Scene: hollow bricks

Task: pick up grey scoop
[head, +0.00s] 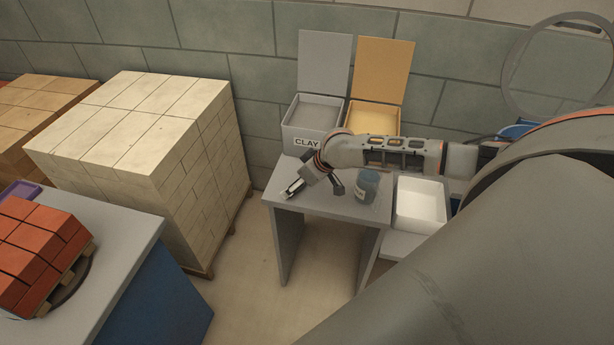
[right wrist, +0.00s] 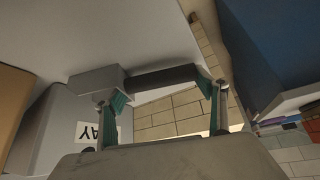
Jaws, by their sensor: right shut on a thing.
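The grey scoop (right wrist: 97,82), with a grey block-like end and a dark handle (right wrist: 165,76), lies across my right gripper (right wrist: 162,95) in the right wrist view. The two green-padded fingers are shut on it, one near the grey end and one at the far end of the handle. In the head view my right gripper (head: 315,187) is over the left part of the small grey table (head: 318,203). The scoop is hard to make out there. I cannot tell whether it touches the table. My left gripper is out of view.
A bluish labelled jar (head: 367,184) stands on the table right of the gripper. Behind are an open grey bin marked CLAY (head: 303,141) and an open yellow bin (head: 373,117). A white tray (head: 420,205) is at the right. A pale brick stack (head: 140,125) stands left.

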